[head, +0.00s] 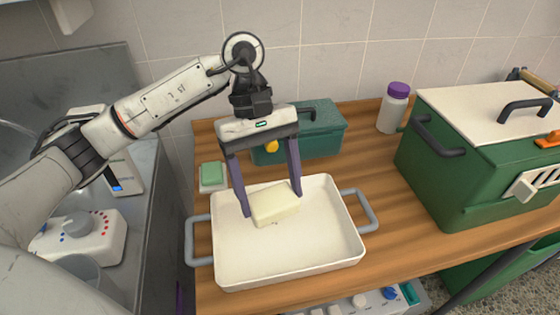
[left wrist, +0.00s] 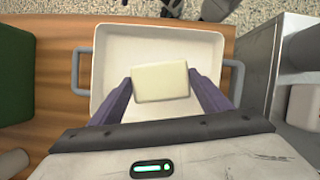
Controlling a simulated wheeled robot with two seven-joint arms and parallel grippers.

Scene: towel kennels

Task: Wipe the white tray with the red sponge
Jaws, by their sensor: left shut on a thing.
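The white tray (head: 310,250) is a shallow rectangular pan with grey side handles on the wooden counter; it also shows in the left wrist view (left wrist: 115,50). My left gripper (head: 273,204) is over the tray and shut on a pale cream sponge-like block (head: 275,208). The block also shows between the fingers in the left wrist view (left wrist: 161,82). It is inside the tray's outline, near the back left; I cannot tell whether it touches the bottom. A few tiny dark specks show just below it. No red sponge is in view. My right gripper is not in view.
A green sponge (head: 211,173) on a small white dish stands behind the tray's left corner. Behind are a green box (head: 318,137) and a purple-capped bottle (head: 393,108). A large green cooler (head: 450,165) stands right. A metal sink unit (head: 150,240) is left.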

